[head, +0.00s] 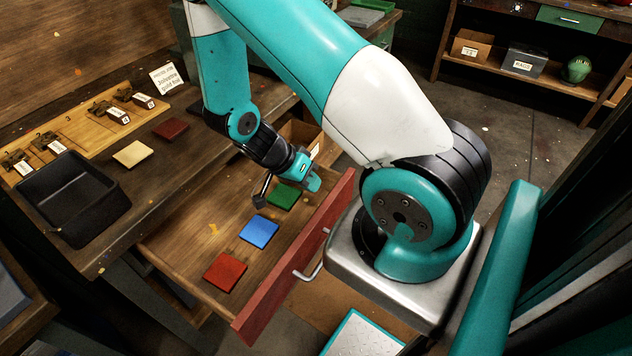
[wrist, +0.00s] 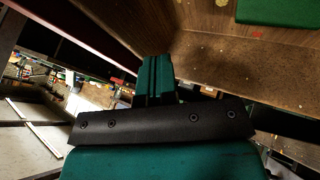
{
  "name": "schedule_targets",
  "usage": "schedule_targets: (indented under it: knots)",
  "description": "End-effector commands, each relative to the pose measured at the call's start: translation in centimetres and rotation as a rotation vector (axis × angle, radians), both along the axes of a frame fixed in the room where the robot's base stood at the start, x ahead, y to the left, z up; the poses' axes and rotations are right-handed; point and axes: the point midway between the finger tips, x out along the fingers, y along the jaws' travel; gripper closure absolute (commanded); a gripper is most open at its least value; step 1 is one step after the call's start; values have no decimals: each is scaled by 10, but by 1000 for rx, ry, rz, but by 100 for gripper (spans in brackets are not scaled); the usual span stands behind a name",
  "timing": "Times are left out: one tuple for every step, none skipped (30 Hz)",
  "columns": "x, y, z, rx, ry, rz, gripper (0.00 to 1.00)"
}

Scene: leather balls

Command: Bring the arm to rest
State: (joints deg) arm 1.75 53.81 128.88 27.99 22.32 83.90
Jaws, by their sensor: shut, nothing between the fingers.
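My arm reaches over the open wooden drawer, and my gripper (head: 314,184) hangs low at the drawer's right end, near its red front (head: 300,265). In the wrist view the two teal fingers of my gripper (wrist: 157,78) are together with nothing between them. A green square (head: 284,196) lies in the drawer just below and left of the gripper, and it also shows in the wrist view (wrist: 278,11). A blue square (head: 259,230) and a red square (head: 225,271) lie farther along the drawer.
The workbench carries a black tray (head: 50,205), a cream square (head: 131,153), a dark red square (head: 170,129) and a wooden board (head: 85,122) with labelled clips. A cardboard box (head: 300,134) stands behind the gripper. A shelf (head: 500,68) with boxes stands at the back right, beyond open floor.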

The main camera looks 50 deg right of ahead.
Motion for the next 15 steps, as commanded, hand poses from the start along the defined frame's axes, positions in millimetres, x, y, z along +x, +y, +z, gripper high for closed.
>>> schedule_targets:
  knots:
    - [3, 3, 17, 0, -3, -1, 100]
    - [5, 5, 21, 0, -4, -3, 100]
    - [7, 7, 27, 0, -3, -6, 100]
    - [8, 8, 31, 0, -3, -9, 100]
    - [9, 9, 34, 0, -4, -11, 100]
    - [10, 11, 38, 0, -3, -13, 100]
    - [11, 12, 40, 1, -2, -14, 100]
    - [11, 13, 42, 0, -2, -15, 100]
    - [12, 14, 44, 1, -1, -16, 100]
    - [13, 14, 45, 1, -1, -17, 100]
    - [13, 15, 46, 1, -1, -17, 100]
    - [13, 15, 46, 1, -1, -17, 100]
    - [14, 15, 46, 1, -1, -19, 100]
    - [14, 15, 46, 1, -1, -19, 100]
    - [14, 15, 46, 1, -1, -19, 100]
